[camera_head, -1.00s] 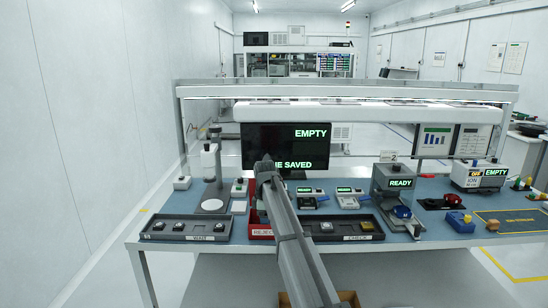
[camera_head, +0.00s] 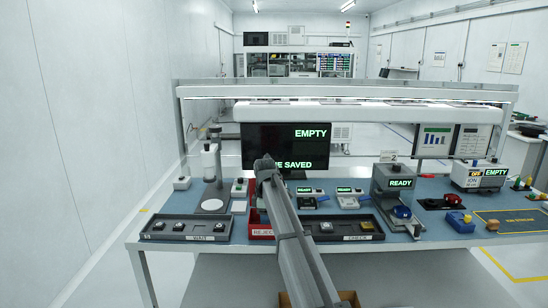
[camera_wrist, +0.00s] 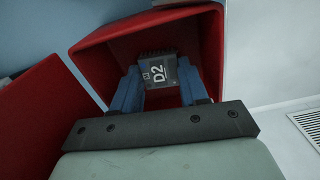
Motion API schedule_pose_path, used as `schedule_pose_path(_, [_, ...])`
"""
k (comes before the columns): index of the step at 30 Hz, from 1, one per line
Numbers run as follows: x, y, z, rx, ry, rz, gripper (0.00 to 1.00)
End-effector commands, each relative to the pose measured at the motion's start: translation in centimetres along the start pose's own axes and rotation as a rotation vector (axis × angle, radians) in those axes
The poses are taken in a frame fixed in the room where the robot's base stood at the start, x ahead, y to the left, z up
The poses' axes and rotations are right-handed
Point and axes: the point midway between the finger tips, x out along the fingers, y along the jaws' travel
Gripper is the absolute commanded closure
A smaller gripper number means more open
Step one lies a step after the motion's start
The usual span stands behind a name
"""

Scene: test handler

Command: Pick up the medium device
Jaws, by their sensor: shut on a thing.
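In the wrist view, a dark grey device (camera_wrist: 157,68) with a white "D2" mark and a dark comb-like edge sits between the two blue fingers of my gripper (camera_wrist: 159,79). The fingers are shut on its sides. The device is at the open mouth of a red bin (camera_wrist: 210,50), with the bin's walls around it. I cannot tell whether it touches the bin floor. In the head view my arm hides the gripper and device; the red bin labelled REJECT (camera_head: 261,233) shows partly beside the arm.
A dark WAIT tray (camera_head: 150,236) with several devices lies left of the bin; a CHECK tray (camera_head: 378,236) with devices lies right. A grey READY station (camera_head: 388,182) stands farther right. A monitor (camera_head: 262,139) stands behind. Another red surface (camera_wrist: 45,125) is at left in the wrist view.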

Motion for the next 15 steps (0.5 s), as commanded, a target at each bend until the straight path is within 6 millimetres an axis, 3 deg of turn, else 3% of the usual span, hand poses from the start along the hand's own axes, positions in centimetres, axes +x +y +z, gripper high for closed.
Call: schedule_pose_path(15, [-2.2, 0.0, 0.0, 0.000, 0.000, 0.001, 0.83])
